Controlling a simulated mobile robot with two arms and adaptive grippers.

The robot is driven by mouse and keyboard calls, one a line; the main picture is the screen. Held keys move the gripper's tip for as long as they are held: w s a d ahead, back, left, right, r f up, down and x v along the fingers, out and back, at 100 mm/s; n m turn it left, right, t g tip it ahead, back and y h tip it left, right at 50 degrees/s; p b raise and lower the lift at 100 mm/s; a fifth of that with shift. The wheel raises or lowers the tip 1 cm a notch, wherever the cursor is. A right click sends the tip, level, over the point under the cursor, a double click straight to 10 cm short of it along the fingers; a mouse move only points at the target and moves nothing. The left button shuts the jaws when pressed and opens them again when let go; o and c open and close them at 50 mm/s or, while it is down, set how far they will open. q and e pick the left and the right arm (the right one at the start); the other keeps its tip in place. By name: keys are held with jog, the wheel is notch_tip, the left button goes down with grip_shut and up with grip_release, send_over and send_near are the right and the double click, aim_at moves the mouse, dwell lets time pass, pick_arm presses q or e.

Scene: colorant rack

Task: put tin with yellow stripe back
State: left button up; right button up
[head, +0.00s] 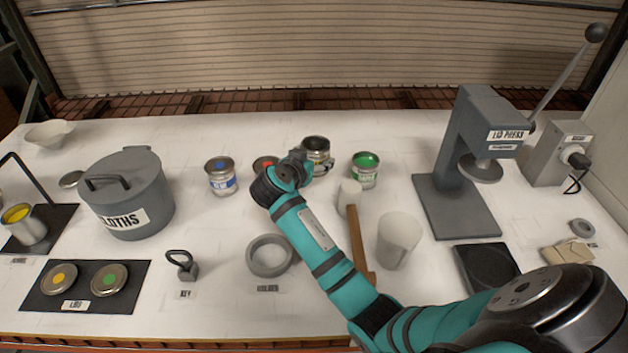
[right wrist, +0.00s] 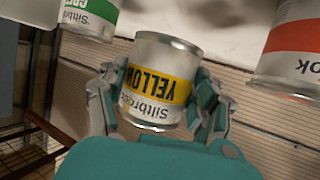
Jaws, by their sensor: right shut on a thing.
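The tin with the yellow stripe (head: 317,149) is at the back middle of the table, between the red tin (head: 265,162) and the green tin (head: 364,169). Its top looks dark and open. My right gripper (head: 312,166) is shut on it. In the right wrist view the yellow-striped tin (right wrist: 163,85) is between both fingers, its label upside down. I cannot tell whether its base touches the table. My left gripper is not in view.
A white cup (head: 398,240), a mallet (head: 360,240) and a holder ring (head: 270,255) are nearby. The grey cloths pot (head: 125,190) and lid press (head: 455,180) stand farther out.

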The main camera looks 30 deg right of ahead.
aim_at(313, 191)
notch_tip(313, 191, down, 2)
jog(key=shift+d+f, duration=0.15)
jog(key=shift+f, duration=0.05)
notch_tip(313, 191, down, 4)
jog(key=shift+r+p, duration=0.1)
jog(key=shift+p, duration=0.45)
jog(key=shift+f+b, duration=0.3)
jog(key=shift+f, duration=0.1)
jog(key=o, duration=1.4)
jog(key=shift+r, duration=0.1)
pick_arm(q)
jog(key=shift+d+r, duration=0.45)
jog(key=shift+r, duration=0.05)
